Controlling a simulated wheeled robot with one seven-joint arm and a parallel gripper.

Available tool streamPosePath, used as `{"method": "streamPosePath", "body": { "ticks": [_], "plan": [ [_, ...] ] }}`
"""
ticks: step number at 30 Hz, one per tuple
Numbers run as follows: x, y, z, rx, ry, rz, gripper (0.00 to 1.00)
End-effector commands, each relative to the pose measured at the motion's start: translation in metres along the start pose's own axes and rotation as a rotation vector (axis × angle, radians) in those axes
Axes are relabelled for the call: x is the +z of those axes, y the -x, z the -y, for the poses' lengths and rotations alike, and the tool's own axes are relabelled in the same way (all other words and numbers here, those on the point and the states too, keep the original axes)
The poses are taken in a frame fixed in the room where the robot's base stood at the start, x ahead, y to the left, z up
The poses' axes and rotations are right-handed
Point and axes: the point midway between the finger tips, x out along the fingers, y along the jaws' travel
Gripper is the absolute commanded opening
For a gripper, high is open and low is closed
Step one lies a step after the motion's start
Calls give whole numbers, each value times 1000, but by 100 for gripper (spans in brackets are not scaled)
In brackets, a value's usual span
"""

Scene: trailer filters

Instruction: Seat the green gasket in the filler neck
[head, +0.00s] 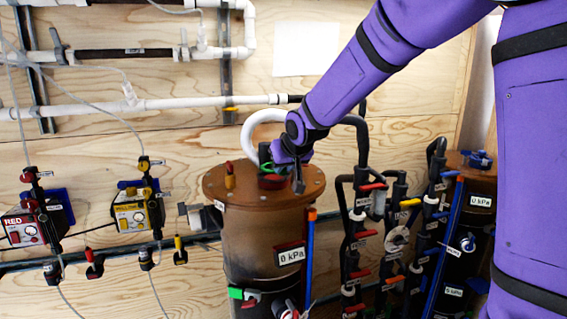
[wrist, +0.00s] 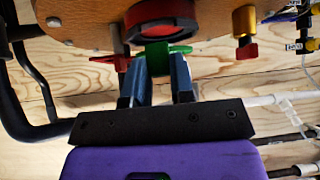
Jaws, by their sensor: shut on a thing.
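The green gasket (wrist: 160,52) shows in the wrist view as a green tab between my fingertips. My gripper (wrist: 161,70) is shut on it. The filler neck (wrist: 160,27), a dark ring with a red inside, is on the brown tank lid just beyond the gasket. The gasket overlaps the neck's near edge in this view; I cannot tell whether they touch. In the head view my gripper (head: 283,160) is over the lid, with the green gasket (head: 266,168) at the red-and-black filler neck (head: 271,182). My gripper partly hides the neck.
The brown tank lid (head: 225,188) carries a yellow fitting with a red top (head: 230,176) left of the neck. A thick white hose (head: 252,125) arches behind my gripper. Black pipes with coloured valves (head: 362,235) stand close on the right. Red and yellow boxes hang at left.

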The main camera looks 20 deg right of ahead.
Motion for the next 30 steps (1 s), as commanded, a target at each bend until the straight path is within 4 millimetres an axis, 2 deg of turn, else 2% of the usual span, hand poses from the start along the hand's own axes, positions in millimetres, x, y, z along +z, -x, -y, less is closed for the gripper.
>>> {"method": "streamPosePath", "body": {
  "ticks": [30],
  "plan": [
    [16, -15, 0, 0, 0, 1, 0]
  ]
}}
